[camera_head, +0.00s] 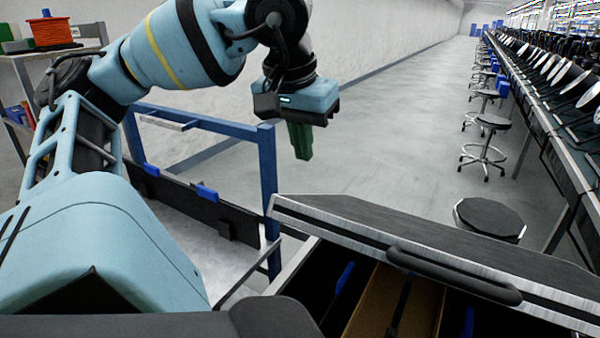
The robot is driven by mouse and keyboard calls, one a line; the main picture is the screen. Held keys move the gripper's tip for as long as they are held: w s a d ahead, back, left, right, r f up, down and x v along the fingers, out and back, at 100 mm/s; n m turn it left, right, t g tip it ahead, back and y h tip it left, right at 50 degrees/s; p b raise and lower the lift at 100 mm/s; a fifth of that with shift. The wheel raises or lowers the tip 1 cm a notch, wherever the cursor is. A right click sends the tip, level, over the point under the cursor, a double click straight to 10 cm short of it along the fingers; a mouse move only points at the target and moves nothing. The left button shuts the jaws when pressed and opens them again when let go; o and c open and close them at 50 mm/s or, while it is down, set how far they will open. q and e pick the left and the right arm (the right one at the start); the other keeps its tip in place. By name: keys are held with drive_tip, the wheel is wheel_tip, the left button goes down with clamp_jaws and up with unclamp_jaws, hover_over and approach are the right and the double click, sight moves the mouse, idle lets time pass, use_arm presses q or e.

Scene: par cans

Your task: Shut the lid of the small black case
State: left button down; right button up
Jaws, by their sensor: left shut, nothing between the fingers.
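The case's dark lid (375,222) has a silver metal edge and a black handle (455,275) along its near side. It shows at the lower right, tilted and raised above an open dark box (325,283). Inside the box I see a brown panel and blue pieces. The box's lower part is cut off by the frame. My left gripper (301,155) has green fingers, is shut and empty, and points down. In the picture it is above and left of the lid, apart from it. My right gripper is out of view.
A blue frame (268,185) with a black panel stands left of the case. A round black stool (489,218) is just beyond the lid, with more stools behind. A long bench (545,130) runs along the right. Grey floor is clear in the middle.

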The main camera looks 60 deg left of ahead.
use_arm(q)
drive_tip(key=b, duration=0.1)
hover_over(303, 203)
wheel_tip(303, 203, down, 5)
drive_tip(key=shift+f, duration=0.2)
drive_tip(key=shift+s+d+f+b, duration=0.25)
drive_tip(key=shift+s+f+b, duration=0.15)
drive_tip(key=shift+f+b, duration=0.3)
drive_tip(key=shift+s+f, duration=0.1)
drive_tip(key=shift+f, duration=0.1)
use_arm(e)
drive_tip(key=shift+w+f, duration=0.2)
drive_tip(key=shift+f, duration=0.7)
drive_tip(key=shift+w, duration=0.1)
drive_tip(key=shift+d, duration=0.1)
